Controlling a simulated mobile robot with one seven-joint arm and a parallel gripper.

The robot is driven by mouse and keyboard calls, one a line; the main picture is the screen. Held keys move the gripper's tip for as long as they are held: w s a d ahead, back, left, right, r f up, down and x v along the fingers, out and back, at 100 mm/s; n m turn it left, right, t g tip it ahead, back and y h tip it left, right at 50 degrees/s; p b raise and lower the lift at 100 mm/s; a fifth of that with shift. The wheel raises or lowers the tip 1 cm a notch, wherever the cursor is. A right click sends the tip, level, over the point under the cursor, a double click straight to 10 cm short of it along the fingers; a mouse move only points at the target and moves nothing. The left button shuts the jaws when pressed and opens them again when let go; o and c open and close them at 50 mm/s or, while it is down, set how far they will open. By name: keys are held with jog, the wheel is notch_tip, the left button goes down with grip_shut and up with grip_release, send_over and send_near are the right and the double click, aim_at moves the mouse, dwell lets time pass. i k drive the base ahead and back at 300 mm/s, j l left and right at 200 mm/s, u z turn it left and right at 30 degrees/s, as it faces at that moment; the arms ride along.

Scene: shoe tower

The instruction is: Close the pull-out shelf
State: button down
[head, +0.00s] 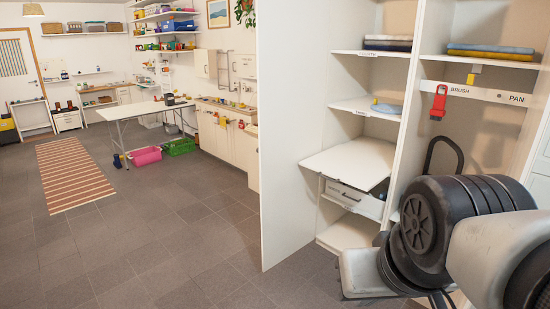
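The pull-out shelf (349,160) is a flat white board in the tall white cabinet at the right. It stands out past the cabinet front, level and with nothing on it. Below it is a white drawer unit (354,199) with a dark handle. My arm fills the lower right, in front of the cabinet's right part. The end of my arm is low in the picture, below the shelf and apart from it. I cannot make out my fingertips or whether they are open or shut.
Fixed shelves above hold folded cloths (388,42) and a blue-grey item (387,108). A red brush (439,102) hangs on a labelled rail (480,93). The cabinet's side panel (293,130) stands at the left. The tiled floor (170,235) left of it is clear.

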aim_at(363, 170)
jog(key=i, duration=1.6)
jog(key=i+z, duration=0.1)
jog(key=i, duration=0.45)
jog(key=i+j+z, duration=0.15)
jog(key=i, duration=0.35)
jog(key=i+j+z, duration=0.1)
jog(key=i, duration=0.45)
